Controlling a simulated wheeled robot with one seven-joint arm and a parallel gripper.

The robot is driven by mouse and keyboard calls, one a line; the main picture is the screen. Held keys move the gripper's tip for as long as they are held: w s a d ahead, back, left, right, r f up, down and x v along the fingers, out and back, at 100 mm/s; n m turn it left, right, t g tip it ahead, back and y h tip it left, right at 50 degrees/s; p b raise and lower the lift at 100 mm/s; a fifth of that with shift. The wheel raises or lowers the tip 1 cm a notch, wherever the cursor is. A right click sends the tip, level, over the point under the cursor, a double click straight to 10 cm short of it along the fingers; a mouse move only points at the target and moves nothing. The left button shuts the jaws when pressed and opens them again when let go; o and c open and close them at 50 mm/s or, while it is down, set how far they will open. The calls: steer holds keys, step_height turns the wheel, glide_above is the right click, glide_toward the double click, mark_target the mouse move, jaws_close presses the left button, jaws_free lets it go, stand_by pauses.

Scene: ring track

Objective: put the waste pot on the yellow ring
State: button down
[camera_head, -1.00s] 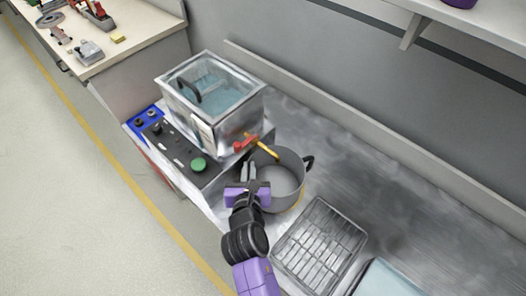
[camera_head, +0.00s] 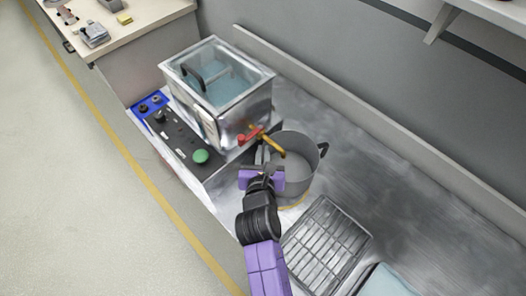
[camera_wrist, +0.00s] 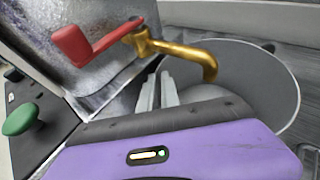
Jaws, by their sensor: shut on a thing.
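The waste pot (camera_head: 302,170) is a grey open pot with a dark handle on its far right side. It looks upright. My gripper (camera_head: 262,158) is shut on the pot's near left side, by the rim. In the wrist view my fingers (camera_wrist: 158,92) stand by the pot (camera_wrist: 268,85), and the exact grip point is hidden behind my purple gripper body. The yellow ring (camera_head: 294,204) shows as a thin arc under the pot's near edge; the pot hides the rest. I cannot tell whether the pot touches the surface.
A brass tap (camera_head: 270,140) with a red lever (camera_head: 250,136) reaches from the glass-lidded metal bath (camera_head: 218,92) over the pot. A control panel with a green button (camera_head: 200,156) is at left. A wire rack (camera_head: 326,247) lies close in front. Bare metal bench is at right.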

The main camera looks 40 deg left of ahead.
steer(key=c, duration=1.8)
jaws_free()
steer(key=v, duration=1.2)
